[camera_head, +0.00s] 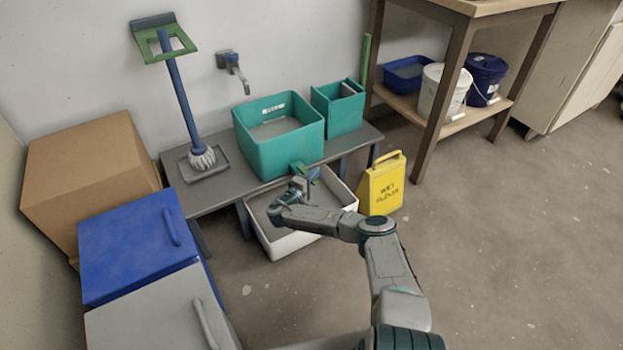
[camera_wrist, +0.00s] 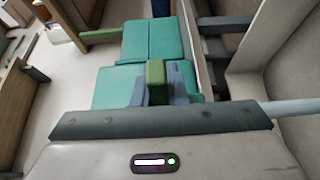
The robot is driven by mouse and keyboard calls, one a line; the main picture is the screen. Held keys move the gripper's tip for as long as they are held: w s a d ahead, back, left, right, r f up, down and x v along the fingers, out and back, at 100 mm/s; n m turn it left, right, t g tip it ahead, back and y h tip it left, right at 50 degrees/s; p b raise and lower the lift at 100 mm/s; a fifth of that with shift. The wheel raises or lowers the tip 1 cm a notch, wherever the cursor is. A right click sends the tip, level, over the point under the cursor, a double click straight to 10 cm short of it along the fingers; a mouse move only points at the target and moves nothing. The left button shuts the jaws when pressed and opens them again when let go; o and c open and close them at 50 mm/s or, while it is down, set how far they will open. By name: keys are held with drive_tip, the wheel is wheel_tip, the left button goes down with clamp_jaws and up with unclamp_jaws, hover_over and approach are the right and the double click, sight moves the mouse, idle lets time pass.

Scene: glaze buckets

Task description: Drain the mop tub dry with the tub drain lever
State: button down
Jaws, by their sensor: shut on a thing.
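The mop tub (camera_head: 285,152) is a large teal box with a small white label, standing on a low grey bench. Its inside shows a flat grey surface; I cannot tell whether that is water or the bare floor of the tub. The green drain lever (camera_head: 299,167) is at the tub's lower front. My gripper (camera_head: 306,181) is at the lever, low in front of the tub. In the wrist view my gripper (camera_wrist: 157,88) is shut on the green lever (camera_wrist: 155,74), with a blue-grey finger on each side. The teal tub (camera_wrist: 152,42) lies beyond it.
A white-rimmed basin (camera_head: 270,246) sits on the floor below the lever. A smaller teal bin (camera_head: 340,112), a mop (camera_head: 182,95) in a grey tray and a wall tap (camera_head: 232,64) are nearby. A yellow floor sign (camera_head: 382,185) stands right. Open floor lies at right.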

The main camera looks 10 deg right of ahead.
drive_tip(key=shift+d, duration=0.3)
drive_tip(key=c, duration=1.4)
unclamp_jaws()
drive_tip(key=shift+d, duration=0.1)
drive_tip(key=shift+c, duration=0.2)
drive_tip(key=shift+s+a, duration=0.25)
drive_tip(key=shift+a, duration=0.45)
drive_tip(key=p+v, duration=0.1)
drive_tip(key=v, duration=1.1)
drive_tip(key=shift+s+p, duration=0.3)
drive_tip(key=shift+s, duration=0.05)
drive_tip(key=shift+a, duration=0.1)
